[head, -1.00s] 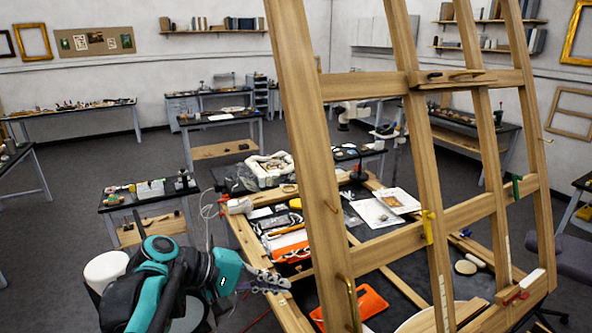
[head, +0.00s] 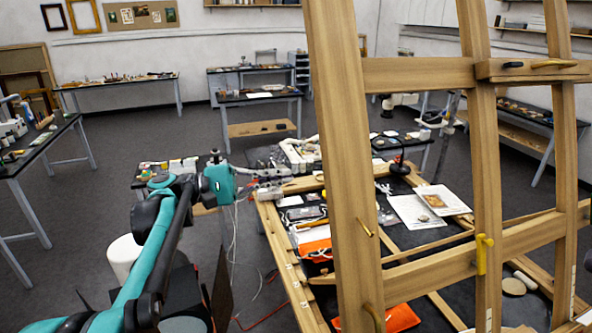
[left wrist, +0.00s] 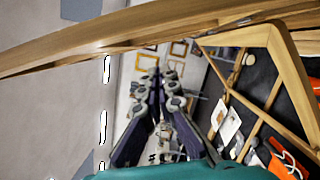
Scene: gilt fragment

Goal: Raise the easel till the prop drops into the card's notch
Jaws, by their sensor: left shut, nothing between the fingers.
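The wooden easel (head: 346,170) fills the right half of the head view, its tall posts and crossbars raised above a wooden base frame (head: 290,270). A yellow clip or catch (head: 483,254) sits on its lower crossbar. I cannot make out the prop or the card's notch for certain. My left gripper (head: 284,176) is shut and empty, just left of the easel's near post; whether it touches the post I cannot tell. In the left wrist view the gripper's fingers (left wrist: 158,95) are together, with a wooden beam (left wrist: 130,32) crossing above them. My right gripper is not in view.
Papers (head: 418,210), orange items (head: 395,318) and tools lie on the dark surface within the base frame. Cables hang beside its left edge. Side benches (head: 120,80) stand farther off. The grey floor (head: 140,120) at left is mostly open.

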